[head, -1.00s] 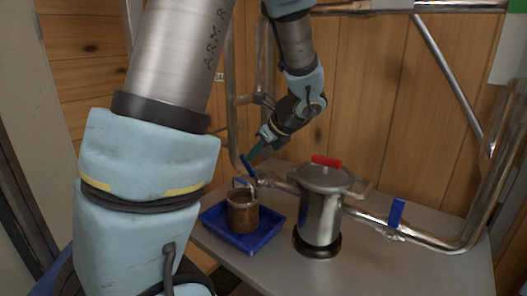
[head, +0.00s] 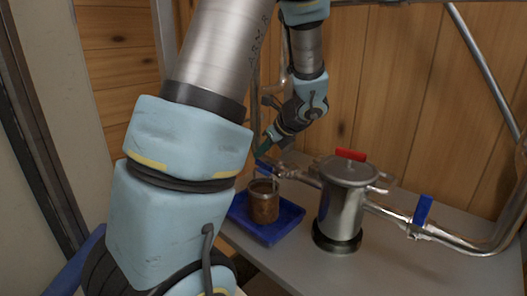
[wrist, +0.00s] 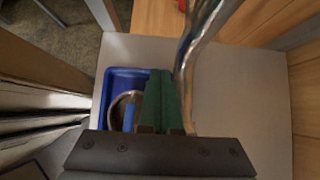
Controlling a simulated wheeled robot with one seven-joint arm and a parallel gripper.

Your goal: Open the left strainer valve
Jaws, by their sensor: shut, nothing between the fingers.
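The left strainer valve has a blue lever handle (head: 263,166) on the pipe to the left of the steel strainer pot (head: 341,212). The lever lies tilted, its lower end toward the pot. My gripper (head: 263,151) is at the lever's upper left end, with its green fingers shut and empty. I cannot tell whether they touch the lever. In the wrist view the shut green fingers (wrist: 165,100) point over the table beside the pipe (wrist: 187,65). A small blue piece shows left of them there; I cannot tell whether it is the lever.
A blue tray (head: 285,226) holds a brown metal cup (head: 263,203) just below the left pipe. The pot has a red lid handle (head: 350,154). The right valve's blue handle (head: 422,210) stands upright on the right pipe. A wooden wall is close behind. The grey table (head: 400,260) is clear in front.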

